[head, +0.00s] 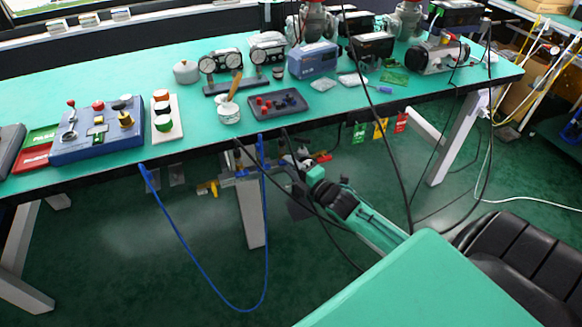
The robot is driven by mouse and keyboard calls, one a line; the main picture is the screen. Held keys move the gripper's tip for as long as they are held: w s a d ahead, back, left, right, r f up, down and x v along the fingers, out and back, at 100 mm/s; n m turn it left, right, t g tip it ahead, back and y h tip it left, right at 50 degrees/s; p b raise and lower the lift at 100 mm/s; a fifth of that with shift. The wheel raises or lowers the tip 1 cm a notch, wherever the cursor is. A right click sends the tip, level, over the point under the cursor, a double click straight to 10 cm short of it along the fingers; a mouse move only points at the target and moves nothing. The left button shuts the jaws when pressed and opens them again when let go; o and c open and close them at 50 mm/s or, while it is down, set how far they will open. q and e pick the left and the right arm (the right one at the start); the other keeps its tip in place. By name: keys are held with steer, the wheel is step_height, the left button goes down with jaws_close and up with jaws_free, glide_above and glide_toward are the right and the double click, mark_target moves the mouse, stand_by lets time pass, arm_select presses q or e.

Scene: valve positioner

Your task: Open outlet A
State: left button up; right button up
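Under the front edge of the table, a pipe assembly (238,180) with small fittings hangs near the table leg. A yellow valve handle (207,188) shows at its left end, and a small red part (323,158) shows at its right. I cannot read any label marking outlet A, or tell whether a valve there is open. My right gripper (297,164) is at the right end of this assembly, just below the table edge. Its fingers are small and partly hidden by dark parts and hoses, so contact and opening are unclear. My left gripper is not in view.
Blue hose (197,273) loops down from the table edge, and black cables (388,150) hang near my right arm. Green, yellow and red tags (380,128) hang to the right. The green table (185,53) holds a blue control box (97,135), gauges and devices.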

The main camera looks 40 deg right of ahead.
steer(key=shift+w, duration=0.2)
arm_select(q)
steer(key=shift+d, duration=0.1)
arm_select(e)
jaws_close()
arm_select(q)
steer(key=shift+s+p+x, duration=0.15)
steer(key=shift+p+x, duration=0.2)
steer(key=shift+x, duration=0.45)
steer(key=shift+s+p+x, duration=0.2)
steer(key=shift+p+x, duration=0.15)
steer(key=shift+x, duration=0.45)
arm_select(e)
steer(key=shift+w+a+f+m+t+h, duration=0.15)
steer(key=shift+m+t+h, duration=0.85)
steer(key=shift+m, duration=2.8)
steer(key=shift+s+a+f+m+t+h, duration=0.1)
steer(key=shift+a+f+m+t+h, duration=0.2)
steer(key=shift+m+h, duration=2.5)
steer(key=shift+w+a+f+m+t+h, duration=0.1)
steer(key=shift+m+t+h, duration=0.4)
steer(key=shift+m, duration=4.3)
jaws_free()
steer(key=shift+r, duration=0.1)
